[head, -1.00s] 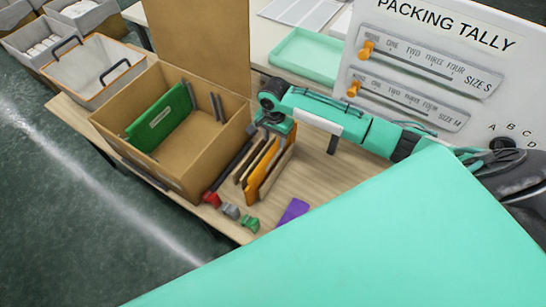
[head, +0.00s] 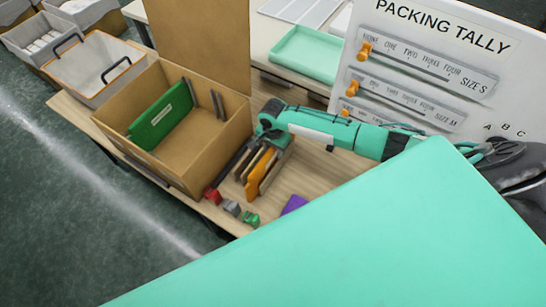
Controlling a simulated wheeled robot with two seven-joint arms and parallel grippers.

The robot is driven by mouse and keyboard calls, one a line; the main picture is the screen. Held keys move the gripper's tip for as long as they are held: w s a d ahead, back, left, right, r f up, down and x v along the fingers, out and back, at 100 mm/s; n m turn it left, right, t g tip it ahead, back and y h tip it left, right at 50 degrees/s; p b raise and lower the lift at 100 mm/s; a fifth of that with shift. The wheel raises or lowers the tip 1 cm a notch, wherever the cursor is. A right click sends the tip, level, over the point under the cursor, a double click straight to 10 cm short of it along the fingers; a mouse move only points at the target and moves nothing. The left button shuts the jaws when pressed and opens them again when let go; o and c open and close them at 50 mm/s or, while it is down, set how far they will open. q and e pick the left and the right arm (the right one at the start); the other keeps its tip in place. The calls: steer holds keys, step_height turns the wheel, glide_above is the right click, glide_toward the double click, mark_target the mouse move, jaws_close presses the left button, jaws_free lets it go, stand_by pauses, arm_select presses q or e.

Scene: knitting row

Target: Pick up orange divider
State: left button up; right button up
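The orange divider (head: 258,174) stands on edge in a row of upright dividers on the wooden table, right of the cardboard box. Darker and brown dividers (head: 269,176) stand close on both sides of it. My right gripper (head: 270,147) is at the upper end of this row, pointing down, and covers the tops of the dividers there. Its fingertips are hidden, so I cannot tell whether they are open or shut, or touch the orange divider. My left gripper is not in view.
The open cardboard box (head: 205,150) holds a green divider (head: 160,117). Small red, grey and green pieces (head: 231,208) and a purple piece (head: 293,204) lie near the table's front. A packing tally board (head: 440,60) and a mint tray (head: 305,52) are behind.

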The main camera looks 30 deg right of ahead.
jaws_close()
steer(key=shift+r, duration=0.1)
step_height(320, 180, up, 20)
steer(key=b, duration=0.3)
stand_by(0.3)
step_height(320, 180, up, 10)
steer(key=p, duration=1.3)
steer(key=shift+p, duration=0.3)
stand_by(0.3)
